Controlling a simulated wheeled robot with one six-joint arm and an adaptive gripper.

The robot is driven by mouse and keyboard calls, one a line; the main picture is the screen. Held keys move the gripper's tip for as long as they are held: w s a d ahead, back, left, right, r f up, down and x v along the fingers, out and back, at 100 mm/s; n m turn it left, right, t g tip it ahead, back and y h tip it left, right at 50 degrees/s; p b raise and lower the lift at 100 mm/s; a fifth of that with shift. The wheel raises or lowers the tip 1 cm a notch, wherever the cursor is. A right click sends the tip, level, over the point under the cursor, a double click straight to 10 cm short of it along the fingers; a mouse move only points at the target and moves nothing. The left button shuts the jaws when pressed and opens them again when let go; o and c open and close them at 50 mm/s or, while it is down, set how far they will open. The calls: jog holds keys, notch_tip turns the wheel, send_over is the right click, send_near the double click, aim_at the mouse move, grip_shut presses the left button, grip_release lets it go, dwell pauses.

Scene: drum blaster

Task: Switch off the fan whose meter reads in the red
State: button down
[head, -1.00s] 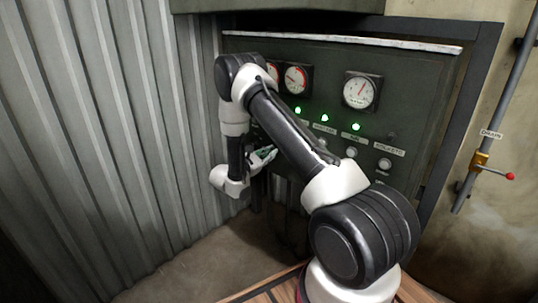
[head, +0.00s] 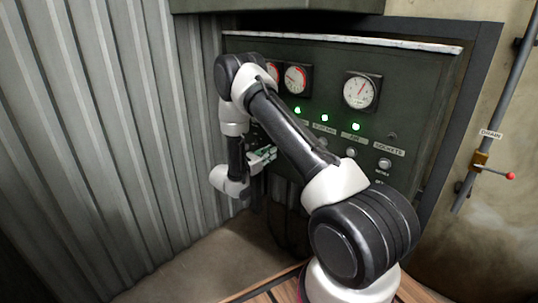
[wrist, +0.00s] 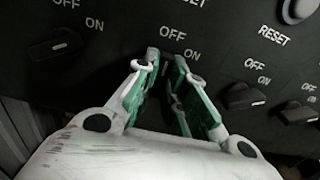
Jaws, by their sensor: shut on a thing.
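A dark control panel (head: 420,105) carries round meters along its top. The left meter (head: 272,72) is partly hidden by my arm; the middle meter (head: 296,79) shows a red arc; the right meter (head: 361,90) is in full view. Their needles are too small to read surely. My gripper (head: 268,152) is at the panel's lower left. In the wrist view my gripper (wrist: 166,62) has its green-padded fingers shut around a dark switch knob (wrist: 168,93), mostly hidden between them, below OFF and ON labels. Which way the knob points is unclear.
Other dark knobs stand at left (wrist: 56,45) and right (wrist: 244,96), with another (wrist: 297,112) farther right. A round RESET button (wrist: 297,10) is at upper right. Green lamps (head: 325,118) glow below the meters. A corrugated wall (head: 110,130) stands close left.

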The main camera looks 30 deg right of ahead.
jog(key=shift+r, duration=0.1)
jog(key=c, duration=1.5)
grip_release()
jog(key=shift+d, duration=0.1)
jog(key=v, duration=1.2)
